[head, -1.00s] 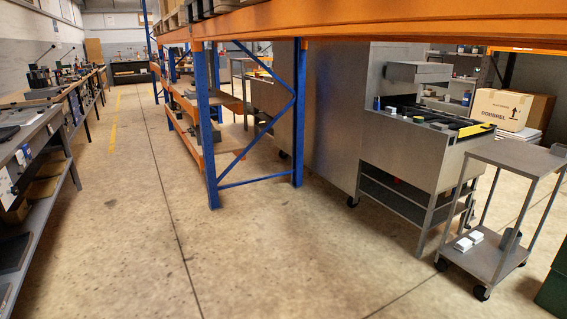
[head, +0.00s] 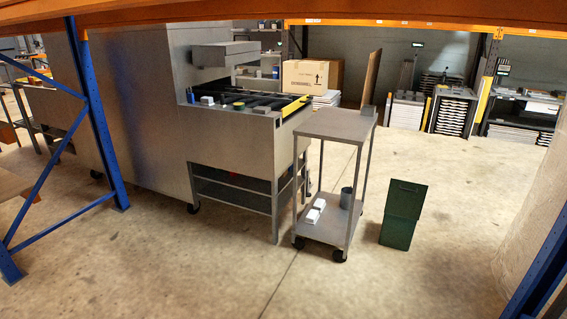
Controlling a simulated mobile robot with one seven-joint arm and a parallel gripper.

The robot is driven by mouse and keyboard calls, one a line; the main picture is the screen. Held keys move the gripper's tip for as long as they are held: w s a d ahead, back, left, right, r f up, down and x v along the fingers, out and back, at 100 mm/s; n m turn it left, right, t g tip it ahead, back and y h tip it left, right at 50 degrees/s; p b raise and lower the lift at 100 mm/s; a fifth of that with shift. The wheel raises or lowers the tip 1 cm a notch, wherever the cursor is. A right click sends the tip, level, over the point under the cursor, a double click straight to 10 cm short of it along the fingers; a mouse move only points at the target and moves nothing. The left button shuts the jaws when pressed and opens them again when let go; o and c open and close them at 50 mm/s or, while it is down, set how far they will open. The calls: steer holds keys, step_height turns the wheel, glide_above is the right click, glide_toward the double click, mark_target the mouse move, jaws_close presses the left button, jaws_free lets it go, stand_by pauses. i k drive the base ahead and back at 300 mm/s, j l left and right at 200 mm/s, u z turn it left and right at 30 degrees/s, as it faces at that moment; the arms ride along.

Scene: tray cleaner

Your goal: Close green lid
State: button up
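A dark green bin (head: 397,233) stands on the floor right of centre, just to the right of the grey cart. A green panel, which looks like its lid (head: 405,198), stands up at the back above the body, so the lid appears open. The bin's inside is too small and dark to make out. My gripper is not in view.
A grey metal cart (head: 338,125) with small white boxes (head: 315,212) on its lower shelf stands left of the bin. A steel machine (head: 235,130) is further left. Blue rack posts (head: 100,130) flank the view. The floor in front is clear.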

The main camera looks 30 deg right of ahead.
mark_target(406, 200)
steer(key=i+u, duration=0.2)
steer(key=u, duration=0.15)
steer(key=i+l+u, duration=0.1)
steer(key=u, duration=9.6)
steer(key=i+j, duration=0.05)
steer(key=j, duration=0.05)
